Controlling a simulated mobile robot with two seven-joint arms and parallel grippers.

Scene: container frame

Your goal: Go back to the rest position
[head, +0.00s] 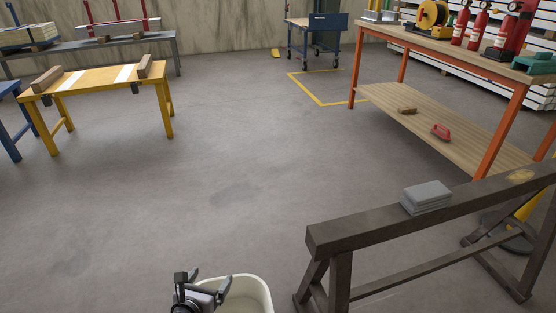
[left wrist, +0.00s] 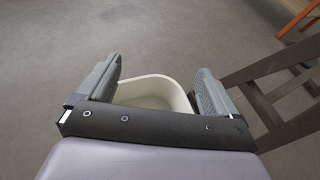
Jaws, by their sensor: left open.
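My left gripper (head: 208,282) shows at the bottom edge of the head view, in front of a cream-coloured bin (head: 252,290). In the left wrist view its two grey fingers (left wrist: 154,88) stand wide apart with nothing between them. The bin (left wrist: 160,84) shows behind and between the fingers in that view, and its inside that shows looks empty. Part of the bin is hidden by the gripper and cut off by the frame. My right gripper is not in view.
A dark wooden sawhorse (head: 370,228) with grey blocks (head: 427,196) on it stands right of the bin. An orange-legged workbench (head: 440,50) with red extinguishers is at the right. A yellow table (head: 105,76) is at the left. The middle floor (head: 220,150) is clear.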

